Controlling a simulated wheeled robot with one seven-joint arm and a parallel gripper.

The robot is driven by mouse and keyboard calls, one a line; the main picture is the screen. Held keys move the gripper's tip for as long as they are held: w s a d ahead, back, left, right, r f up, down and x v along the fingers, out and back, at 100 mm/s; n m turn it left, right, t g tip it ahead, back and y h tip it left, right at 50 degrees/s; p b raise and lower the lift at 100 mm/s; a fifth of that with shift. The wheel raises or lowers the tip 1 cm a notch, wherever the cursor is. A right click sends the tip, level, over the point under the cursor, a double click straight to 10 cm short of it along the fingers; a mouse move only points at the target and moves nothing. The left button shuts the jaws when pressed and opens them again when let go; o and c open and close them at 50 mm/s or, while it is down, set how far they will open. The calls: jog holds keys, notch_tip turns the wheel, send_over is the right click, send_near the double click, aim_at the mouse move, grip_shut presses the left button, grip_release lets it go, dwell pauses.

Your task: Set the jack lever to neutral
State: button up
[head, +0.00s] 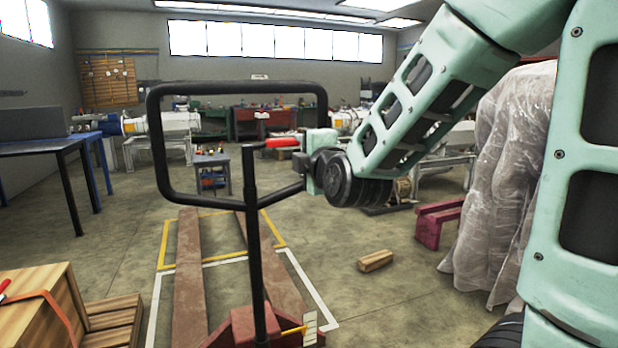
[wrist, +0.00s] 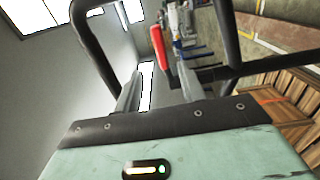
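The pallet jack shows in the head view with its black loop handle (head: 155,140) upright on a black post and its red base (head: 240,328) on the floor. The red jack lever (head: 282,142) sticks out to the right from the post inside the loop. My gripper is at the loop's right side, close to the lever; its fingers hardly show there. In the wrist view my gripper (wrist: 159,88) is open, its two grey fingers apart. The red lever (wrist: 160,55) appears between and beyond the fingertips, with no contact clearly visible.
The black loop handle surrounds the lever closely, and its bars show on both sides in the wrist view. Wooden crates (head: 40,290) stand at the left. A small wood block (head: 375,261) lies on the floor. A plastic-wrapped object (head: 490,200) stands right.

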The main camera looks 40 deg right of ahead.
jog(key=shift+b+v, duration=1.35)
jog(key=shift+v, duration=0.15)
jog(key=shift+a, duration=0.1)
